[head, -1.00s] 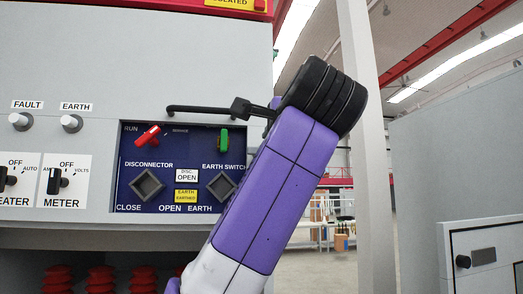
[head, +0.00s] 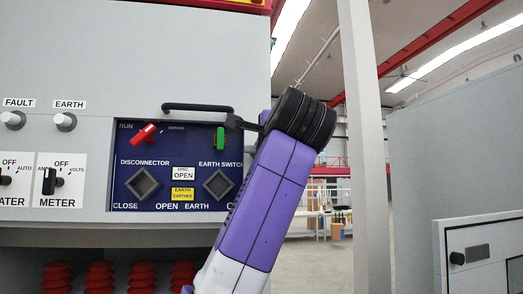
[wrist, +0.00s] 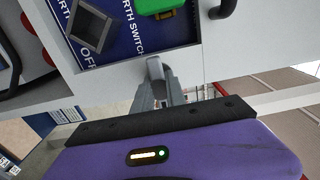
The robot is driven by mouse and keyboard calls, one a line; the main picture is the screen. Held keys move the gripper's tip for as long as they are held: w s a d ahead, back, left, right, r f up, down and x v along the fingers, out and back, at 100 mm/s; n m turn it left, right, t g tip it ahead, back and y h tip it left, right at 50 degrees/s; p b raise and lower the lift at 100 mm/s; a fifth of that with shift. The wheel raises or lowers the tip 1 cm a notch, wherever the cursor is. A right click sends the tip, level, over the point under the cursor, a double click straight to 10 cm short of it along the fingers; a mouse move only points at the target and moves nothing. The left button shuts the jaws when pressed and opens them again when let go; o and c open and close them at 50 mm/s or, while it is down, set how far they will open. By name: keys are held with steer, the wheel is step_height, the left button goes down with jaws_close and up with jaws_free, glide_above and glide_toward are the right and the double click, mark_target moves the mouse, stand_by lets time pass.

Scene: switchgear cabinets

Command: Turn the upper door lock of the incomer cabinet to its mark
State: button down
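The incomer cabinet front is light grey with a dark blue switch panel (head: 148,205). In the wrist view a small grey lever-like part (wrist: 155,68), which looks like the door lock, sits on the grey front beside the panel's earth-switch end. My gripper (head: 235,122) reaches in from the right, over the panel's upper right corner. In the wrist view its grey fingers (wrist: 162,88) are close together, with their tips at that part. I cannot tell whether they touch it or grip it. In the head view the lock is hidden behind my gripper and arm. No mark for it is readable.
A black bar handle (head: 197,107) runs just above the panel, close to my gripper. Knobs (head: 65,121) stand out to the left. A pale post (head: 362,150) stands right of my arm.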

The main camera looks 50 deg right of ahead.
steer(key=shift+n, duration=0.3)
steer(key=n, duration=0.4)
steer(key=shift+f+b, duration=0.1)
steer(key=shift+b, duration=0.25)
steer(key=n, duration=0.5)
steer(key=shift+b, duration=0.3)
steer(key=n, duration=0.4)
steer(key=shift+n+b, duration=0.35)
steer(key=shift+n, duration=1.75)
steer(key=c, duration=1.4)
jaws_free()
steer(key=shift+o, duration=0.2)
